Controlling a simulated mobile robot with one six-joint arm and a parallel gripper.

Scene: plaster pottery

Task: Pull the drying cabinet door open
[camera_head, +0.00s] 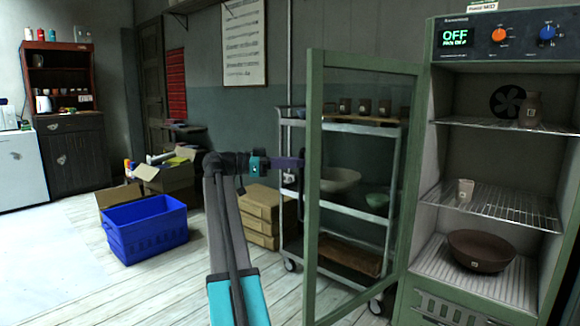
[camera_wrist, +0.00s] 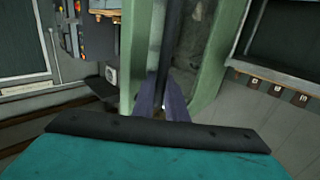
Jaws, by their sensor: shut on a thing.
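The drying cabinet (camera_head: 435,185) stands at the right with its inside in plain view. Its green-framed glass door (camera_head: 314,215) stands swung open, out to the left of the cabinet. My gripper (camera_head: 298,163) is at the door's free edge, at about mid-height. In the wrist view, my gripper's purple fingers (camera_wrist: 163,103) are shut on the dark upright door handle (camera_wrist: 172,45), beside the green door frame (camera_wrist: 204,60). The fingertips are partly hidden behind the door edge in the head view.
A metal trolley (camera_head: 345,128) with bowls and cups stands behind the glass. Stacked boxes (camera_head: 262,213), a blue crate (camera_head: 150,232) and an open carton (camera_head: 172,178) are on the floor left of the door. The cabinet shelves hold a jar (camera_head: 531,110), a cup (camera_head: 465,190) and a brown bowl (camera_head: 481,252).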

